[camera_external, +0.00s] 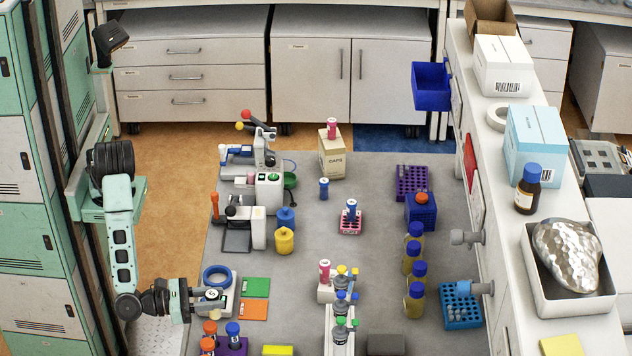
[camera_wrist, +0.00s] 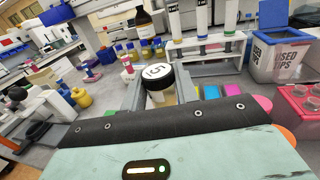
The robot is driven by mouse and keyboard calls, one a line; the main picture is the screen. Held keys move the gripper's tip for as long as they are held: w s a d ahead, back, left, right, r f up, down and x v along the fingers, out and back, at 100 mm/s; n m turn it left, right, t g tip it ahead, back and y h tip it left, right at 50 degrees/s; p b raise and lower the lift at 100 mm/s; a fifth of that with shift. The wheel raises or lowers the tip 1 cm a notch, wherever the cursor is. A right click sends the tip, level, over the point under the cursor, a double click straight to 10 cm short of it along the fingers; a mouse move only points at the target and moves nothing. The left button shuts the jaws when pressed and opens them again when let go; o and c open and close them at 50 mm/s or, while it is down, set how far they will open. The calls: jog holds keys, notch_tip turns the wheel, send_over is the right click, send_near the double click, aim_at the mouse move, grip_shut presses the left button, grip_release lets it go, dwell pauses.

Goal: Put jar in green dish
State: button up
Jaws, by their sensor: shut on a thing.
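My gripper (camera_external: 208,299) is at the lower left of the external view, over the grey table. It is shut on a small jar (camera_external: 212,294) with a black-rimmed white lid. In the wrist view the jar (camera_wrist: 157,77) sits upright between the two fingers of my gripper (camera_wrist: 159,94), and its lid bears dark lettering. The fingers hide part of its pale body. A green dish (camera_external: 290,181) shows farther back, at the right of a white instrument that partly hides it. I cannot make out the dish in the wrist view.
A blue ring (camera_external: 216,275) lies just behind my gripper. A purple rack (camera_external: 232,346) with capped tubes stands in front. Flat green (camera_external: 256,287) and orange (camera_external: 253,310) squares lie at right. Yellow (camera_external: 284,241) and blue (camera_external: 286,218) bottles stand before the dish.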

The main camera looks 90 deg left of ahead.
jog(key=w+a+n+g+y+b, duration=0.2)
jog(key=w+a+n+g+y, duration=0.4)
jog(key=a, duration=0.5)
jog(key=w+a+f+n+g+y+b, duration=0.1)
jog(key=w+a+n+g+y, duration=0.2)
jog(key=w+a, duration=0.6)
jog(key=w+a+n+g+y+b, duration=0.2)
jog(key=w+a+n+g+y, duration=0.25)
jog(key=a, duration=0.85)
jog(key=shift+g+y, duration=0.35)
jog(key=shift+w+a+f+p, duration=0.15)
jog(key=shift+f+p, duration=0.25)
jog(key=shift+f, duration=2.1)
jog(key=shift+w+a+f+p, duration=0.15)
jog(key=shift+f+p, duration=0.25)
jog(key=shift+f, duration=2.1)
jog(key=shift+f, duration=0.2)
jog(key=o, duration=0.7)
jog(key=shift+r, duration=0.1)
